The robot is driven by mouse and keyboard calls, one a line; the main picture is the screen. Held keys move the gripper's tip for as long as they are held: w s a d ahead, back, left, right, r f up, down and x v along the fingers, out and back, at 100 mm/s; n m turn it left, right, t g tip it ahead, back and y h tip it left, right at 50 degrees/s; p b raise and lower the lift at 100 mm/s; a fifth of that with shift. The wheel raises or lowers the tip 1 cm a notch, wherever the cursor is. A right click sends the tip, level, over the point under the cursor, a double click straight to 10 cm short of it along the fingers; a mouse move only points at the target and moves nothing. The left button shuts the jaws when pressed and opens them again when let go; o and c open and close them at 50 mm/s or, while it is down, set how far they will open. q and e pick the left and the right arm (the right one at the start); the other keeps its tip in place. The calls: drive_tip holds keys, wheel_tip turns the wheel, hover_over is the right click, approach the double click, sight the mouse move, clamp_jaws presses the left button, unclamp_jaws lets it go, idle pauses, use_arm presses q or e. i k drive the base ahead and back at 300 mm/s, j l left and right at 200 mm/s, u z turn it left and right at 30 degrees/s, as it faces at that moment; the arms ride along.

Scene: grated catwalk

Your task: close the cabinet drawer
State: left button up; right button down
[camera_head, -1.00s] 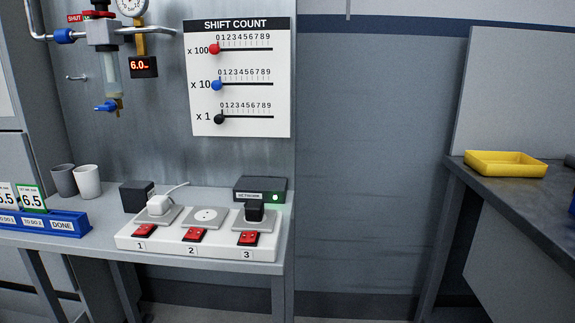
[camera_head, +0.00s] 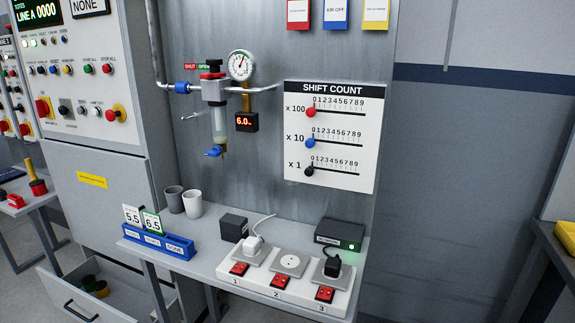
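The cabinet (camera_head: 100,192) is a tall grey unit on the left with a control panel on its upper part. Its drawer (camera_head: 62,301) is pulled open near the floor at the lower left. The drawer front has a dark bar handle (camera_head: 80,311). Dark round items and a yellowish one (camera_head: 97,288) lie inside the drawer. The drawer's right part is partly hidden behind a leg of the bench, and its lower edge is cut by the picture. Neither of my grippers is in view.
A bench (camera_head: 205,262) stands right of the cabinet, with a blue card holder (camera_head: 158,242), two cups and a socket strip (camera_head: 285,277) on it. A small table (camera_head: 20,207) stands at the far left. A dark-topped table (camera_head: 555,245) with a yellow tray is at the right edge.

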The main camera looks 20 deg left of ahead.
sight(129, 293)
drive_tip(key=j+u, duration=0.1)
drive_tip(key=u, duration=1.85)
drive_tip(key=i+j+z, duration=0.1)
drive_tip(key=i+z, duration=0.15)
drive_tip(key=i, duration=0.15)
drive_tip(key=i+j+z, duration=0.2)
drive_tip(key=i, duration=0.25)
drive_tip(key=i+l+z, duration=0.1)
drive_tip(key=i+z, duration=0.2)
drive_tip(key=i, duration=0.55)
